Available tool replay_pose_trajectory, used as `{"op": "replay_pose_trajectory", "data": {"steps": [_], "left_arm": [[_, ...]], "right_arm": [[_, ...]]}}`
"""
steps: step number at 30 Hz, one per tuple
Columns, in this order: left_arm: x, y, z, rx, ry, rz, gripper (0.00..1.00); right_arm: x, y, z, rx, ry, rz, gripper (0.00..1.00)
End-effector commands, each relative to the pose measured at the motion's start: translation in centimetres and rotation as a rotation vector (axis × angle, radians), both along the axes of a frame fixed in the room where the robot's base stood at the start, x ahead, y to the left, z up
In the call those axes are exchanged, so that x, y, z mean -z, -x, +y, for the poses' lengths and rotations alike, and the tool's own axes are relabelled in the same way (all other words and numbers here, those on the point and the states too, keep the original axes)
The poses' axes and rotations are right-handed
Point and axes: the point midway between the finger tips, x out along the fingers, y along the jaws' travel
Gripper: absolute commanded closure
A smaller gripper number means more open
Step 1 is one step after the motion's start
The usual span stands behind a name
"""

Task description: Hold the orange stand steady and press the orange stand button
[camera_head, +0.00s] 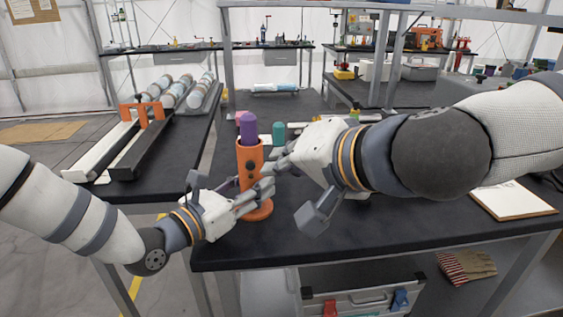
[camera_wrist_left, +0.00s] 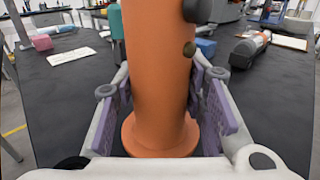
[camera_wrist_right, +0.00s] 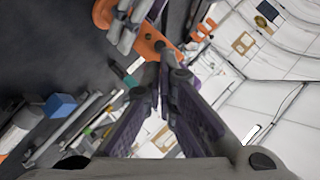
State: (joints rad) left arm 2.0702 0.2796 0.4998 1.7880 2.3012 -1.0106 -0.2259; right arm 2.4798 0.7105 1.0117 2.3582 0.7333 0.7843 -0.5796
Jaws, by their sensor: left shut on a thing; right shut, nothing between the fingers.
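The orange stand (camera_head: 249,157) is upright near the table's front edge, with a purple cylinder (camera_head: 248,128) in its top. My left gripper (camera_head: 266,188) is shut around the stand's lower body; in the left wrist view its purple pads flank the orange column (camera_wrist_left: 157,70). Dark round spots show on the stand's front. One round spot (camera_wrist_left: 189,49) is near the column's right edge in the left wrist view. My right gripper (camera_head: 276,160) is shut and empty, just right of the stand. In the right wrist view its tips (camera_wrist_right: 168,58) are close to the stand (camera_wrist_right: 149,40); contact is unclear.
A teal cylinder (camera_head: 279,132) stands behind the stand. A rack with bottles (camera_head: 172,92) is on the left table. A clipboard (camera_head: 510,198) lies at the right of the table. The front middle of the tabletop is clear.

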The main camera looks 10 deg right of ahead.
Motion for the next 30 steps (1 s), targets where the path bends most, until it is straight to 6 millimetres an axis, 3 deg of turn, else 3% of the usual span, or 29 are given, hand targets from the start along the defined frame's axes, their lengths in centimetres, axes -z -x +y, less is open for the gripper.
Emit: {"op": "replay_pose_trajectory", "data": {"steps": [17, 20, 24, 30], "left_arm": [[0.0, 0.0, 0.0, 0.000, 0.001, -0.001, 0.98], [0.0, 0.0, 0.0, 0.000, 0.001, -0.001, 0.98], [0.0, 0.0, 0.0, 0.000, 0.001, -0.001, 0.98], [0.0, 0.0, 0.0, 0.000, 0.001, -0.001, 0.98]], "right_arm": [[0.7, -0.5, -0.2, 0.039, -0.038, 0.007, 1.00], [2.2, -1.6, -0.7, 0.134, -0.165, 0.017, 1.00], [4.1, -2.5, -0.4, 0.250, -0.496, 0.032, 1.00], [5.0, -0.2, 1.8, 0.224, -1.107, 0.177, 1.00]]}}
